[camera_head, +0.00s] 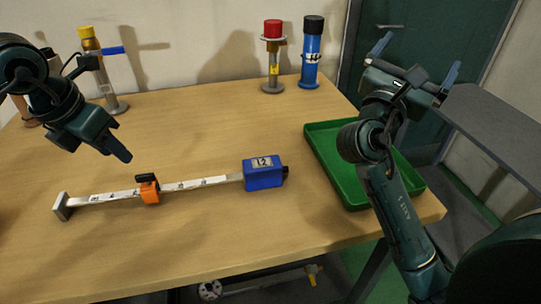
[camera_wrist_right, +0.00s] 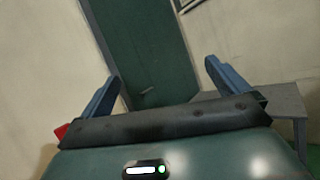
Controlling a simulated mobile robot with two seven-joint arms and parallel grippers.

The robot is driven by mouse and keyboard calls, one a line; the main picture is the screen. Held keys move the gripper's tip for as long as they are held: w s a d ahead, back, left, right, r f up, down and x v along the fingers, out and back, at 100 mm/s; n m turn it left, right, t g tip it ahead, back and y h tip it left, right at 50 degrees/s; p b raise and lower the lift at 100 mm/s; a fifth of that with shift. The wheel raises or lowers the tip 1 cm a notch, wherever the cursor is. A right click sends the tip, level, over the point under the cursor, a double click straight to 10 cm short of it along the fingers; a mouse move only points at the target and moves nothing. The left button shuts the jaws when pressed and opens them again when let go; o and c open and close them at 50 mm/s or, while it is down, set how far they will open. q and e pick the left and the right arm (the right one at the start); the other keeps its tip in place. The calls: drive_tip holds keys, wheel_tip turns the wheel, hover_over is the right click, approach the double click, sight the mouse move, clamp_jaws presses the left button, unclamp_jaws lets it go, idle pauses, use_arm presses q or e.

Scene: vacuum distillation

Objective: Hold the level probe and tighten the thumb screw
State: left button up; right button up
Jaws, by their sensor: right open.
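The level probe lies on the wooden table in the head view. It has a long pale marked bar (camera_head: 208,182), a grey end foot at the left and a blue head (camera_head: 263,173) with a display reading about 12. An orange slider (camera_head: 149,193) sits around the bar, and a black knob (camera_head: 147,178), apparently the thumb screw, is on top of it. My left gripper (camera_head: 122,154) is above the table, up and left of the slider, apart from the probe; its jaw opening is not clear. My right gripper (camera_head: 416,60) is open and empty, raised beyond the table's right side, far from the probe.
A green tray (camera_head: 318,152) is at the table's right, partly behind my right arm. A red-topped stand (camera_head: 273,58), a blue cylinder (camera_head: 311,55) and a yellow-topped post (camera_head: 100,70) stand along the back. A grey bench (camera_head: 500,120) is at the right.

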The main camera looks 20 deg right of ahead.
drive_tip(key=w+a+f+n+t+y, duration=0.55)
drive_tip(key=a+f+n+y, duration=0.2)
drive_tip(key=a, duration=0.35)
drive_tip(key=n+t+y, duration=0.2)
drive_tip(key=n+y, duration=0.4)
drive_tip(key=y, duration=0.5)
hover_over(261, 163)
drive_tip(key=s, duration=0.6)
wheel_tip(261, 163, down, 11)
drive_tip(key=shift+m+g+h, duration=0.25)
drive_tip(key=shift+h, duration=0.2)
drive_tip(key=f, duration=0.7)
drive_tip(key=shift+w+a, duration=0.15)
drive_tip(key=shift+a, duration=0.15)
drive_tip(key=w, duration=0.5)
drive_tip(key=shift+w+d, duration=0.35)
drive_tip(key=shift+d, duration=0.05)
drive_tip(key=shift+w+d, duration=0.1)
drive_tip(key=shift+w, duration=0.75)
drive_tip(key=shift+c, duration=0.4)
drive_tip(key=shift+f, duration=0.1)
drive_tip(key=c, duration=1.4)
use_arm(q)
drive_tip(key=shift+c, duration=0.6)
